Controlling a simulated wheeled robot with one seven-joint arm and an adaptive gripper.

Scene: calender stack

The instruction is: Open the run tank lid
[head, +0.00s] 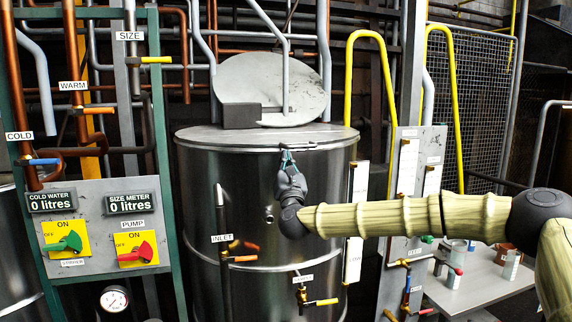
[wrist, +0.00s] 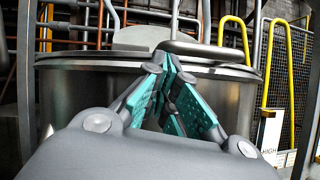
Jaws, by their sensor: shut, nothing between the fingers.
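The run tank (head: 225,195) is a large steel drum in the middle of the head view, and its body also fills much of the wrist view (wrist: 85,95). A thin grey bar (head: 312,147) lies along the front rim. My gripper (head: 287,158) is shut and empty, pointing up just below that rim. In the wrist view the teal fingertips (wrist: 168,65) meet in front of the rim. I cannot tell whether they touch it.
A dark block (head: 241,116) sits on the tank top by the plate. A grey pipe (head: 286,75) comes down in front of the plate. Yellow rails (head: 387,90) stand right of the tank. A panel with pump and stirrer switches (head: 101,228) is at left.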

